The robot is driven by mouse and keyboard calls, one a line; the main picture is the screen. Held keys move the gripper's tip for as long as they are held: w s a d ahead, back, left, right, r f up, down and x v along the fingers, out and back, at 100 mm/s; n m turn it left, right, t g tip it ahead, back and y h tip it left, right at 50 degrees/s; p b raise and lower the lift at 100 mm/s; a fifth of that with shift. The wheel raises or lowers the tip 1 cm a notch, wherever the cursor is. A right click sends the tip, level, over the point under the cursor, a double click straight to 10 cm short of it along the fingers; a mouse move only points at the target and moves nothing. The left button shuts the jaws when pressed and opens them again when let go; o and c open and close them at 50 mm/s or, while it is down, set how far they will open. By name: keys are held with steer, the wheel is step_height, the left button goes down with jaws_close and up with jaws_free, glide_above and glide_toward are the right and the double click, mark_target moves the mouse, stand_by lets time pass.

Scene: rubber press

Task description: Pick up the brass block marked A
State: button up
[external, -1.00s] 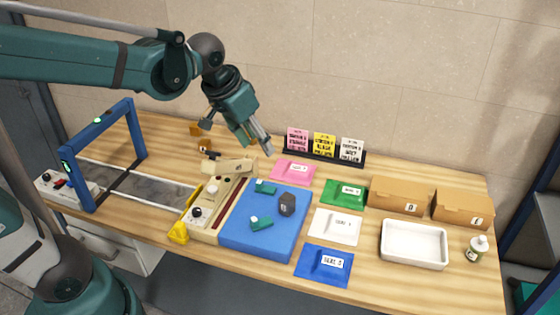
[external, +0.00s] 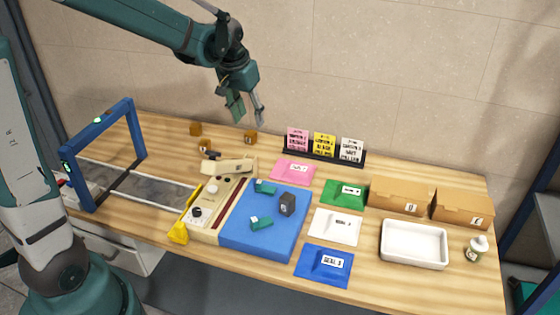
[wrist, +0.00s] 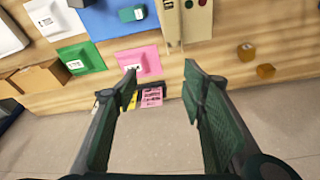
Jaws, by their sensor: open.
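Several small brass blocks stand at the back left of the table in the external view. One (external: 250,137) is just behind the press handle, one (external: 195,129) is farther left, and one (external: 204,145) is by the handle's left end. Their marks are too small to read, so I cannot tell which is A. My gripper (external: 249,112) is open and empty, raised above and near the rightmost block. In the wrist view its fingers (wrist: 160,72) are spread. Two blocks show to their right, one nearer the press (wrist: 246,52) and one nearer the table edge (wrist: 265,70).
The press (external: 222,195) and blue mat (external: 255,235) are in front of the blocks. A blue frame (external: 135,125) stands left. A card rack (external: 322,155), colored packets (external: 345,192), cardboard boxes (external: 400,198) and a white tray (external: 414,262) are to the right. The wall is close behind.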

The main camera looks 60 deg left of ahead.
steer(key=s+a+f+n+g+p, duration=0.1)
steer(key=a+f, duration=0.3)
steer(key=a, duration=0.4)
steer(key=a+f+n, duration=0.1)
steer(key=a+f, duration=0.3)
steer(key=a, duration=0.4)
steer(key=n+g+h+p, duration=0.1)
steer(key=n+p, duration=0.1)
glide_above(204, 141)
steer(key=f, duration=1.1)
steer(key=shift+w+d+f, duration=0.15)
steer(key=shift+w+d, duration=0.25)
steer(key=shift+s+a+f, duration=0.25)
steer(key=shift+a+f, duration=0.05)
steer(key=shift+f, duration=0.1)
steer(key=shift+f, duration=0.1)
steer(key=shift+f, duration=1.2)
steer(key=shift+s+f+p, duration=0.15)
steer(key=shift+f+p, duration=0.6)
steer(key=shift+f, duration=1.85)
